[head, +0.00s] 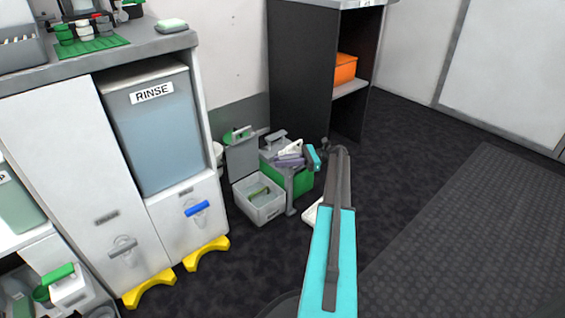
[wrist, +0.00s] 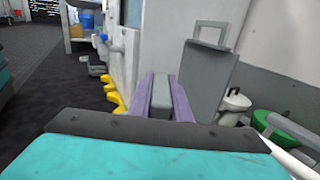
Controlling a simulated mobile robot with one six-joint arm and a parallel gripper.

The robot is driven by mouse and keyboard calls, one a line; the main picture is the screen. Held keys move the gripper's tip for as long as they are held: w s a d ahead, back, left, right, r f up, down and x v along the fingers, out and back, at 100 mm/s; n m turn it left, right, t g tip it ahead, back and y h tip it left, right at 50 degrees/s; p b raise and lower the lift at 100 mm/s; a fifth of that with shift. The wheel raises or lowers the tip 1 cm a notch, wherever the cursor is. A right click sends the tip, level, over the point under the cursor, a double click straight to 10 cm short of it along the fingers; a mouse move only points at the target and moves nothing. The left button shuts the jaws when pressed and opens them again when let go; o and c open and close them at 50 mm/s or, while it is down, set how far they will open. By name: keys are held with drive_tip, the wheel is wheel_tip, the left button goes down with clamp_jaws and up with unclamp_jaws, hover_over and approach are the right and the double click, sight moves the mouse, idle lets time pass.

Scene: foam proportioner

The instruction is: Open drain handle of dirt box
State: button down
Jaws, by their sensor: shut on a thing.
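The open grey box (head: 262,213), which looks like the dirt box, stands on the floor with its lid (head: 243,157) raised and a small green item inside. The upright lid also shows in the wrist view (wrist: 207,75). My gripper (head: 288,161) is beside the box, to the right of the lid. In the wrist view my purple fingers (wrist: 163,95) are shut on a grey bar-like piece (wrist: 160,92), which looks like a handle. A grey upright post (head: 290,192) stands at the box's right. The lower part of the held piece is hidden.
A green box (head: 300,180) stands right behind the grey one. The cabinet with the RINSE tank (head: 155,130) and yellow feet (head: 206,253) is at left. A dark shelf with an orange box (head: 345,68) is behind. The floor at right is clear.

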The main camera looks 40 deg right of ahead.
sight(282, 159)
drive_tip(key=c, duration=1.7)
unclamp_jaws()
drive_tip(key=shift+r, duration=0.1)
drive_tip(key=shift+r+p, duration=1.5)
drive_tip(key=shift+r, duration=0.2)
drive_tip(key=shift+s+a+r, duration=0.15)
drive_tip(key=shift+s+a, duration=0.1)
drive_tip(key=s+a+p, duration=0.3)
drive_tip(key=s+p, duration=0.1)
drive_tip(key=s+a+p, duration=0.3)
drive_tip(key=s+p, duration=0.1)
drive_tip(key=s+a+r+p, duration=0.1)
drive_tip(key=s+a+p, duration=0.2)
drive_tip(key=s+p, duration=0.1)
drive_tip(key=shift+a+r+p, duration=0.1)
drive_tip(key=shift+a+p, duration=0.2)
drive_tip(key=shift+p, duration=0.15)
